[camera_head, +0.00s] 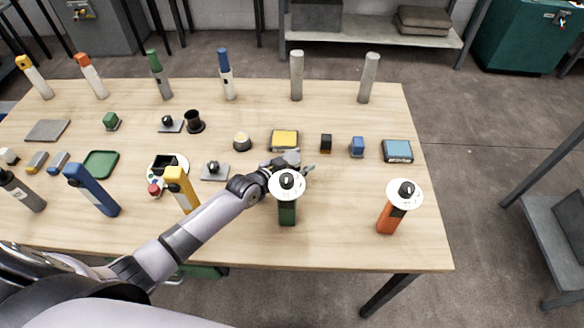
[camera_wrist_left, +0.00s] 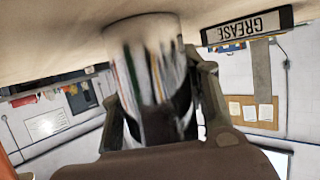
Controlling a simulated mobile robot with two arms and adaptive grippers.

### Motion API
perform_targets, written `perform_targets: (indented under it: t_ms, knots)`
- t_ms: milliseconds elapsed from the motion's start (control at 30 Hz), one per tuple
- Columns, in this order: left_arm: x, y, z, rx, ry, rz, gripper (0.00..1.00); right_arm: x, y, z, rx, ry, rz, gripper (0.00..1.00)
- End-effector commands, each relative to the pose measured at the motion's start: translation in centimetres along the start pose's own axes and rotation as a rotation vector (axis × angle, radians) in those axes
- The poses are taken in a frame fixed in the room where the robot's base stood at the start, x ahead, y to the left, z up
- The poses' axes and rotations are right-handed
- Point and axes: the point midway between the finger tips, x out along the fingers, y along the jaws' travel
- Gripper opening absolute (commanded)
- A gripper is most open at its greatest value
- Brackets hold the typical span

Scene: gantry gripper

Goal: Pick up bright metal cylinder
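The bright metal cylinder (camera_wrist_left: 150,80) shows in the left wrist view as a mirror-like round body between my left gripper's two fingers. One finger is close on each side of it. I cannot tell whether both fingers press on it. The wrist picture is upside down, with the table surface along its top, and the cylinder's end meets or nearly meets that surface. In the head view my left gripper (camera_head: 292,161) is low over the table, just behind the white disc of a green bottle (camera_head: 287,212). The cylinder is mostly hidden there. My right gripper is not in view.
A yellow-topped box (camera_head: 285,139) lies just behind my left gripper, with a small black block (camera_head: 326,142) to its right. An orange bottle with a white disc (camera_head: 391,215) stands at the front right. Several upright bottles and cylinders line the back. The table (camera_head: 340,220) is bare between the discs.

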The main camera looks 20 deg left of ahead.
Motion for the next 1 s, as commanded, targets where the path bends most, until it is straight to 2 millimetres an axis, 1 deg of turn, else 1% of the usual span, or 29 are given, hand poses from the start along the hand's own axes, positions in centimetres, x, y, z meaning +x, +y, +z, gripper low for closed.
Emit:
perform_targets:
  t_ms: [33, 67, 567, 600, 1000]
  knots:
    - [-0.02, -0.01, 0.01, 0.000, 0.000, 0.000, 0.36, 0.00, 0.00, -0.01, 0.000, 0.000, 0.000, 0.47]
    - [-0.02, -0.01, 0.01, 0.000, 0.000, 0.000, 0.34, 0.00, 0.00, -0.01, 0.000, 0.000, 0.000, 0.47]
    - [-0.03, 0.00, 0.07, -0.001, -0.001, 0.000, 0.01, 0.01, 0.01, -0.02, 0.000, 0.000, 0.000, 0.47]
    - [-0.03, 0.00, 0.08, -0.001, -0.002, 0.000, 0.00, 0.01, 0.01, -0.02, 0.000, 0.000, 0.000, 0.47]
    - [-0.03, -0.03, -0.12, -0.001, 0.002, 0.000, 0.00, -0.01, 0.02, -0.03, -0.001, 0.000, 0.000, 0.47]
